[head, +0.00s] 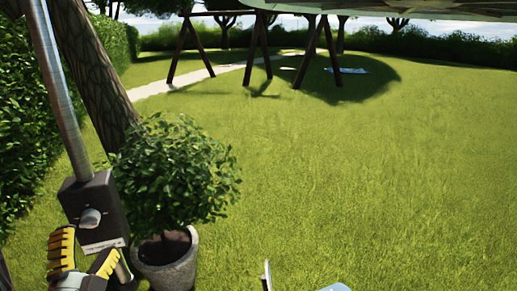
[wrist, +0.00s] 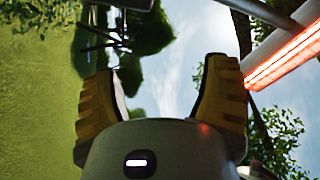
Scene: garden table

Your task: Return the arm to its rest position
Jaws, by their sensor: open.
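My gripper (head: 88,243) shows at the bottom left of the head view, its yellow and black fingers spread and nothing between them. In the wrist view my gripper (wrist: 155,75) also has its two yellow fingers wide apart, with only sky and blurred trees beyond the gap. The fingers point up in the head view, just below a dark box with a knob (head: 92,215) on a metal pole (head: 60,90). I cannot tell whether they touch it. Most of my arm is out of view.
A potted bush (head: 175,170) in a grey pot (head: 170,268) stands right of my gripper. A tree trunk (head: 95,75) and hedge (head: 30,140) are at left. A glowing red bar (wrist: 285,58) is close by in the wrist view. Open lawn (head: 370,170) spreads right.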

